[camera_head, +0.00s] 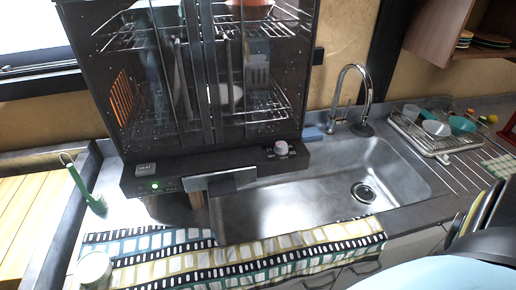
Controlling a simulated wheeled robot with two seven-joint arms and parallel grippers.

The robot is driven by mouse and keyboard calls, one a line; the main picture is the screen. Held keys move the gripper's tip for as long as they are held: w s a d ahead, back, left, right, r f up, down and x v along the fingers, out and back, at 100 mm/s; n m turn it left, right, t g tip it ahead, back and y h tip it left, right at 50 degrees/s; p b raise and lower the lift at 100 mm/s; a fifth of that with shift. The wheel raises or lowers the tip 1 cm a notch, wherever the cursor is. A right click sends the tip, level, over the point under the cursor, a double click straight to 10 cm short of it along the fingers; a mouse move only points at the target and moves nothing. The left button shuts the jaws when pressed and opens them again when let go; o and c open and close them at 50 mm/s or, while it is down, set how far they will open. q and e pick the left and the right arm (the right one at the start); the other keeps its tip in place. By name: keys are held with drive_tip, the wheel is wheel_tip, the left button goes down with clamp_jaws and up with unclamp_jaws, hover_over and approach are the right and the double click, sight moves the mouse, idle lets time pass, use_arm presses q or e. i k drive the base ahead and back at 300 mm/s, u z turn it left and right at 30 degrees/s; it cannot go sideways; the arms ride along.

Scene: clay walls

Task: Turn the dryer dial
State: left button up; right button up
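The dryer (205,170) is a dark cabinet with clear double doors, standing over the left part of the sink. Its dial (281,148) is a small round pale knob with a reddish mark, on the right of the dark front panel below the doors. A green light (155,185) glows at the left of the same panel, below a grey button (146,169). A grey bar with a dark block (221,184) sits at the panel's lower middle. The doors look shut, with dishes and utensils on racks inside. Neither of my grippers shows, and nothing touches the dial.
A steel sink (330,190) with a curved faucet (366,85) lies right of the dryer. A dish rack (430,135) stands farther right. A patterned towel (230,262) covers the counter's front edge, with a white cup (94,268) at its left. A green-handled brush (82,187) stands at left.

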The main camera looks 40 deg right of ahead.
sight(281, 148)
drive_tip(key=u, duration=1.2)
drive_tip(key=k, duration=1)
drive_tip(key=z, duration=0.9)
drive_tip(key=i, duration=0.5)
